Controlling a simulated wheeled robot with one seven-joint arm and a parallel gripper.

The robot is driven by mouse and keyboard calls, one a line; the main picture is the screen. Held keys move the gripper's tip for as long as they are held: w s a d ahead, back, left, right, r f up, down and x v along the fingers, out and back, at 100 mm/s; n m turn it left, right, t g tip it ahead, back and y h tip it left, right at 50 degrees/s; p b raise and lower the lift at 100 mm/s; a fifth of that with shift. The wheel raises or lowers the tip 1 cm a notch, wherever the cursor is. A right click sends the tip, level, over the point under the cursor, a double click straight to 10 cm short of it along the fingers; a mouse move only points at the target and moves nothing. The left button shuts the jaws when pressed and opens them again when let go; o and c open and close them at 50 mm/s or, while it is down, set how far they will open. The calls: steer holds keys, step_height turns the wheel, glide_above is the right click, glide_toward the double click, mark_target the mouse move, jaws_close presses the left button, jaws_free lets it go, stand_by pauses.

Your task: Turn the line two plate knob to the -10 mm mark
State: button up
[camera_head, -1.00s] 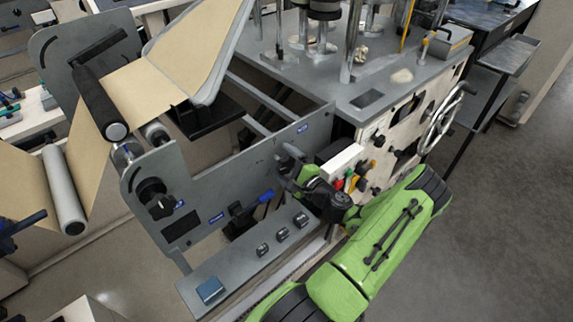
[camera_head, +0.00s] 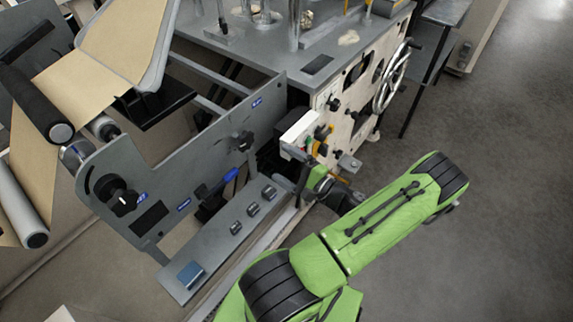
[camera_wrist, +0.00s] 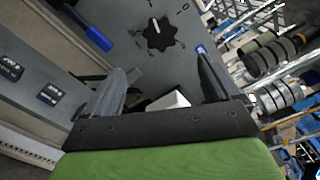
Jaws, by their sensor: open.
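A black lobed knob (camera_wrist: 160,34) with a white pointer line sits on the grey side plate at the top of the wrist view. In the head view a matching dark knob (camera_head: 243,141) is on the right part of the grey plate (camera_head: 190,160). Another black knob (camera_head: 122,200) is on the plate's left end. I cannot read which belongs to line two. My gripper (camera_wrist: 163,78) is open and empty, its fingers apart from the knob. In the head view my gripper (camera_head: 302,172) is right of the plate.
A blue-handled lever (camera_head: 222,182) stands below the knob; its blue handle (camera_wrist: 90,27) also shows in the wrist view. A ledge with several small blocks (camera_head: 236,228) runs along the front. A white box (camera_head: 300,128) and a handwheel (camera_head: 392,80) are to the right. Open floor lies right.

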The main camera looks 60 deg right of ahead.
mark_target(248, 143)
steer(key=w+d+m+b, duration=0.1)
steer(key=w+m, duration=0.2)
steer(key=w, duration=0.2)
steer(key=w+d+m+b, duration=0.1)
steer(key=w+m, duration=0.3)
steer(key=w, duration=0.1)
steer(key=w+d+m+b, duration=0.1)
steer(key=w+m, duration=0.2)
steer(key=w, duration=0.1)
steer(key=shift+w+r+m+b, duration=0.1)
steer(key=shift+w+m+b, duration=0.2)
steer(key=shift+w+m, duration=0.1)
steer(key=c, duration=1)
steer(key=shift+r+n+p, duration=0.1)
steer(key=shift+n+p, duration=0.2)
steer(key=shift+p, duration=0.15)
steer(key=shift+c, duration=0.2)
